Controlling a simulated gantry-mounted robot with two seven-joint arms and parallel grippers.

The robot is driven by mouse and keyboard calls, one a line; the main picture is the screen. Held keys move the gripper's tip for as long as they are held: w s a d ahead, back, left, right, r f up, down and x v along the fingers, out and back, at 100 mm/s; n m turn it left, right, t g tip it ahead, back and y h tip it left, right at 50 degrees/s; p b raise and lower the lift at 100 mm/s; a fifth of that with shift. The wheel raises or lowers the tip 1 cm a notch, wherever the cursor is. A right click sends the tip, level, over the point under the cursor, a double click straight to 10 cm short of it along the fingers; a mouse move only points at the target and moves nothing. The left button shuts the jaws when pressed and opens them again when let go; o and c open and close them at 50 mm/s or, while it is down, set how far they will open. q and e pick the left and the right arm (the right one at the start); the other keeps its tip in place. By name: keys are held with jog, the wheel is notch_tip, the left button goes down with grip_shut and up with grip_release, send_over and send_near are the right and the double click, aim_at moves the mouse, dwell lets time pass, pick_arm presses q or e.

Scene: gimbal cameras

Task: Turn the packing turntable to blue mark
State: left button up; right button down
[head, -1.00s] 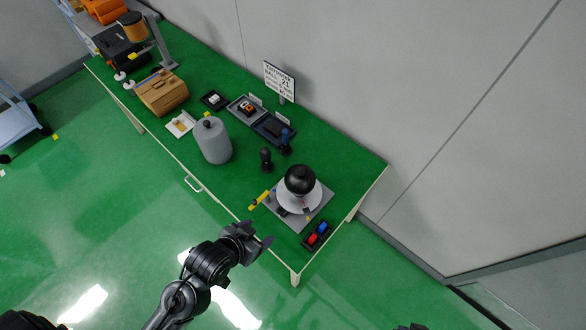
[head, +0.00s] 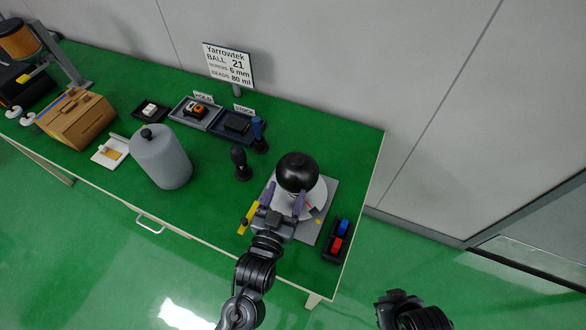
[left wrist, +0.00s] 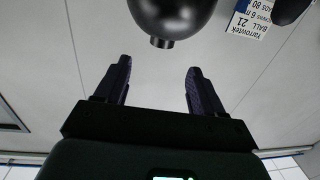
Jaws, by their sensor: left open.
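The turntable is a white disc (head: 315,190) on a grey base plate (head: 317,233), near the right end of the green table. A glossy black ball (head: 297,172) sits on the disc. A small red mark and a dark patch show on its front right; I cannot make out a blue mark. My left gripper (head: 284,196) is open at the front of the disc, its fingers pointing towards the ball. In the left wrist view the ball (left wrist: 172,15) is beyond the spread, empty fingers (left wrist: 157,70). My right gripper (head: 395,300) is at the lower right, away from the table, jaws unclear.
A black tray (head: 328,253) with blue and red pieces lies right of the base. A yellow object (head: 249,217) lies just left of my left gripper. A black-knobbed stamp-like piece (head: 239,163), a grey cylinder (head: 162,158) and a sign (head: 228,65) stand farther left.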

aim_at(295, 165)
pick_arm(q)
jog(key=x, duration=1.1)
jog(key=shift+a+b, duration=0.15)
jog(key=shift+b, duration=0.2)
grip_shut()
